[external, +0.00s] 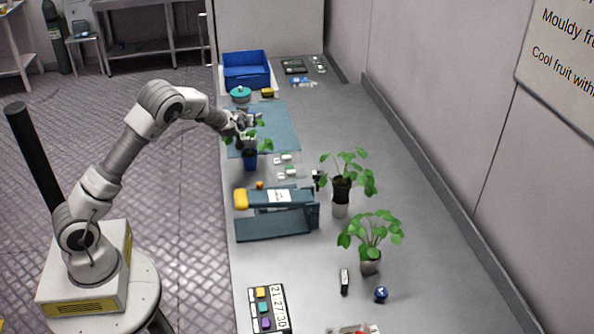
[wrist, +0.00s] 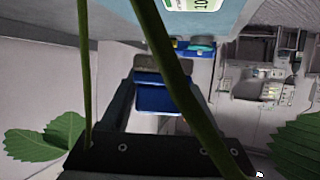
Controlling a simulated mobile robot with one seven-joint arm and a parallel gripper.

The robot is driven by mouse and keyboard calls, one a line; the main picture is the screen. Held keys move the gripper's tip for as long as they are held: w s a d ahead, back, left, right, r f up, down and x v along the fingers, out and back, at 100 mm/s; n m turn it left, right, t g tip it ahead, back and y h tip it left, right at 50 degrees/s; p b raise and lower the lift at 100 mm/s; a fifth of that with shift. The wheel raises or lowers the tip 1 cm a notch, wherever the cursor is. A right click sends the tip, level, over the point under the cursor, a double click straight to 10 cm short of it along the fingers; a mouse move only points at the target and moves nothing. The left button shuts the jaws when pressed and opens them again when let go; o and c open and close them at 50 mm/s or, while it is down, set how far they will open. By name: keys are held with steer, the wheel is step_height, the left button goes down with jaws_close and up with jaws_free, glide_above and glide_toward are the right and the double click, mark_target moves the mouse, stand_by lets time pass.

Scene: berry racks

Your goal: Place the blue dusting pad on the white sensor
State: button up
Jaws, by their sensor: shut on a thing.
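My gripper (external: 243,124) is over the blue mat, at the leaves of a plant in a blue pot. In the wrist view it is shut on a blue block with a grey part, which looks like the blue dusting pad (wrist: 162,98). Green stems cross in front of it and hide some of the grip. In the external view the pad is too small to make out for certain. A white device with a green display (wrist: 190,4) is cut off at the top of the wrist view. Small white devices (external: 286,158) stand right of the potted plant; I cannot tell which is the white sensor.
The plant in the blue pot (external: 250,161) is right beside my gripper. The blue mat (external: 281,127) lies under it. A dark stand (external: 272,229) and two more plants (external: 342,188) are nearer.

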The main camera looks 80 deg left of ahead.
glide_above(247, 133)
step_height(247, 133, down, 3)
steer(key=shift+a+r, duration=0.15)
steer(key=shift+r, duration=0.05)
steer(key=shift+f, duration=1.95)
steer(key=shift+f+b, duration=0.15)
steer(key=shift+b, duration=0.15)
steer(key=shift+f, duration=0.1)
steer(key=o, duration=1.4)
steer(key=shift+r, duration=0.35)
steer(key=v, duration=1.2)
steer(key=shift+f, duration=0.15)
